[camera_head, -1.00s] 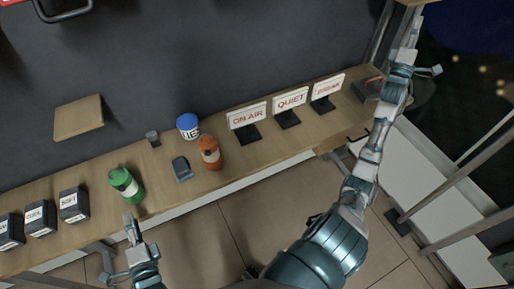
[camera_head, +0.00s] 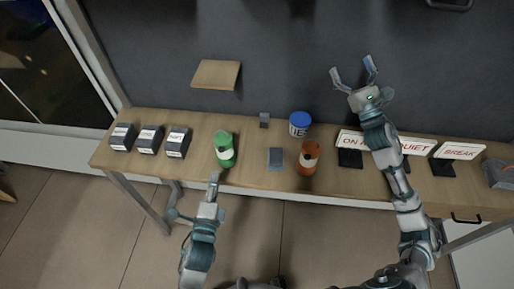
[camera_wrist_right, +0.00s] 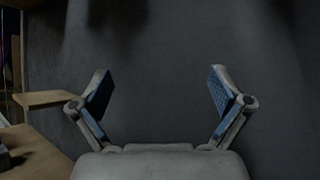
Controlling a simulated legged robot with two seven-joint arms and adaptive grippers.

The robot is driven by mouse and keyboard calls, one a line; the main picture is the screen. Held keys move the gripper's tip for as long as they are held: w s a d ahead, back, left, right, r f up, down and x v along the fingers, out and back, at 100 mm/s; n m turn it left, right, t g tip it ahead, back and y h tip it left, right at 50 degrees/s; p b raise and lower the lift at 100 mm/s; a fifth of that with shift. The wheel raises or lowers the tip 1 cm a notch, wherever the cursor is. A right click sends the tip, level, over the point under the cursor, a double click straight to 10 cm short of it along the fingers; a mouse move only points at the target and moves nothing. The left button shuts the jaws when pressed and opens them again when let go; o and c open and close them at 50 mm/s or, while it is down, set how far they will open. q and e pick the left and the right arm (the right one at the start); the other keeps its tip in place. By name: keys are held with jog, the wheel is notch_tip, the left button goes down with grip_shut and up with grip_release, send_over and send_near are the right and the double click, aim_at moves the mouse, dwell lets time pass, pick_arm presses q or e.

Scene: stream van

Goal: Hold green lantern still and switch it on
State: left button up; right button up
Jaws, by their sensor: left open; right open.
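The green lantern (camera_head: 224,146), a green cylinder with a pale label, stands on the wooden shelf towards its left part. My left gripper (camera_head: 194,200) is open at the shelf's front edge, just below the lantern in the picture. I cannot tell if a finger touches it. My right gripper (camera_head: 354,76) is open and empty, raised in front of the dark wall above the signs. In the right wrist view its two blue-padded fingers (camera_wrist_right: 160,92) are spread with only the wall between them. The lantern's switch cannot be made out.
Several dark labelled boxes (camera_head: 149,140) stand left of the lantern. A grey block (camera_head: 275,158), an orange cylinder (camera_head: 308,157) and a blue-lidded tub (camera_head: 299,124) stand to its right. Signs (camera_head: 460,151) line the right part, partly behind my right arm. A small wall shelf (camera_head: 216,74) hangs above.

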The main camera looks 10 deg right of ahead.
jog(key=a+f+n+g+y, duration=0.3)
jog(key=a+f+n+y, duration=0.15)
jog(key=a, duration=0.65)
jog(key=n+g+y, duration=0.3)
jog(key=n+g, duration=0.1)
jog(key=g, duration=0.2)
send_over(233, 156)
jog(key=s+d, duration=0.2)
jog(key=d, duration=0.6)
notch_tip(233, 156, down, 14)
jog(key=a+f+m+g, duration=0.1)
jog(key=f, duration=0.3)
jog(key=a+f+m+g, duration=0.1)
jog(key=a+f, duration=0.1)
jog(key=f, duration=0.2)
jog(key=a+f+m+g, duration=0.1)
jog(key=f, duration=0.4)
jog(key=shift+s+a+m, duration=0.35)
jog(key=shift+s, duration=0.05)
jog(key=shift+w+a+f, duration=0.15)
jog(key=shift+a, duration=0.15)
jog(key=x, duration=0.6)
jog(key=shift+w+a, duration=0.25)
jog(key=shift+w, duration=0.05)
jog(key=shift+d, duration=0.1)
jog(key=c, duration=1.4)
pick_arm(q)
grip_shut()
pick_arm(e)
jog(key=shift+c, duration=0.3)
